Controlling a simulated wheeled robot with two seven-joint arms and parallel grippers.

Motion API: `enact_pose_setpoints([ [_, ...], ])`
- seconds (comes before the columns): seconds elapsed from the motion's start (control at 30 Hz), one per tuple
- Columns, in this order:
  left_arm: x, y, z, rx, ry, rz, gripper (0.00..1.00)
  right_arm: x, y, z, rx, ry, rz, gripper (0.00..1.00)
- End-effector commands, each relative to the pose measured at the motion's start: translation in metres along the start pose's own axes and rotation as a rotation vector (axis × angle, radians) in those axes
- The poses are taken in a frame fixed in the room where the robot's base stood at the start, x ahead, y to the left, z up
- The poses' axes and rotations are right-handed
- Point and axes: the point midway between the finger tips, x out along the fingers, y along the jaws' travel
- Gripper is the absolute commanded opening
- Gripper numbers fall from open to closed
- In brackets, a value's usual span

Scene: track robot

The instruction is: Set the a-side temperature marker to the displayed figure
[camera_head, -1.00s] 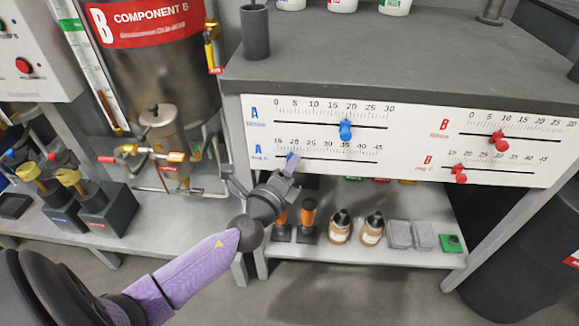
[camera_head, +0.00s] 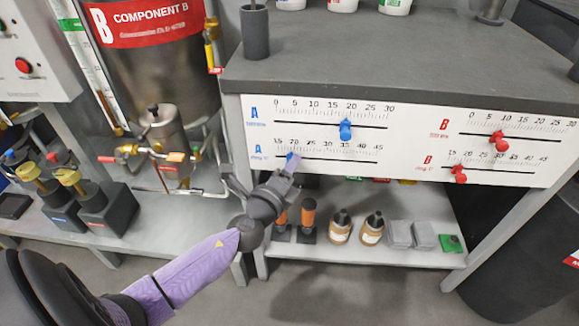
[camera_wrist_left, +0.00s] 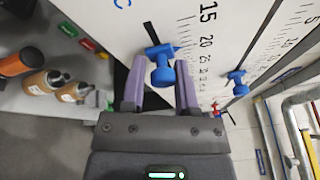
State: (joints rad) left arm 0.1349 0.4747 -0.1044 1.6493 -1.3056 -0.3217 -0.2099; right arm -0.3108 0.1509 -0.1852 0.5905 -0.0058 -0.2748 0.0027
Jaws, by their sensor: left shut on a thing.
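The a-side temperature marker (camera_head: 290,157) is the blue slider on the lower A scale of the white panel (camera_head: 410,165), near the scale's left end. My left gripper (camera_head: 294,162) is at this marker and partly covers it in the head view. In the left wrist view, the blue marker (camera_wrist_left: 162,66) sits between the two purple fingers of my left gripper (camera_wrist_left: 161,84), which is shut on it. The marker is close to the 15–20 part of the scale in that view. No displayed target figure is readable in these frames. My right gripper is not in view.
Another blue marker (camera_head: 346,129) is on the upper A scale, near 20. Red markers (camera_head: 498,141) and (camera_head: 459,174) sit on the B scales. Below the panel, a shelf (camera_head: 350,254) holds bottles, grey blocks and orange-handled items. The grey table top (camera_head: 400,55) overhangs the panel.

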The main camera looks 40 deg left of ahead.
Motion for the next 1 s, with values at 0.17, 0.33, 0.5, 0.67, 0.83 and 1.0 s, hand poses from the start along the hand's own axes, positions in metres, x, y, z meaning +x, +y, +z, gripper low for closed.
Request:
enact_pose_setpoints([
  [0.17, 0.007, -0.011, -0.009, -0.001, -0.008, -0.012, 0.0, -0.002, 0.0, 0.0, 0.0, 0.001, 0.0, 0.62],
  [0.33, 0.018, -0.022, -0.037, -0.001, -0.008, -0.011, 0.0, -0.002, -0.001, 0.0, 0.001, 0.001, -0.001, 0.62],
  [0.5, 0.023, -0.028, -0.048, 0.003, -0.008, -0.011, 0.0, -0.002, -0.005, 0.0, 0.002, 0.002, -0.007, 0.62],
  [0.67, 0.023, -0.028, -0.048, 0.004, -0.008, -0.012, 0.0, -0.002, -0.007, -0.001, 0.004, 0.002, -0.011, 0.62],
  [0.83, 0.023, -0.028, -0.048, 0.004, -0.008, -0.012, 0.55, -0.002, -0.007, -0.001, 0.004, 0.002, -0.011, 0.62],
  [1.0, 0.022, -0.026, -0.049, 0.003, -0.006, -0.008, 0.62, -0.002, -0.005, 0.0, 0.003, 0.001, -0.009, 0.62],
])
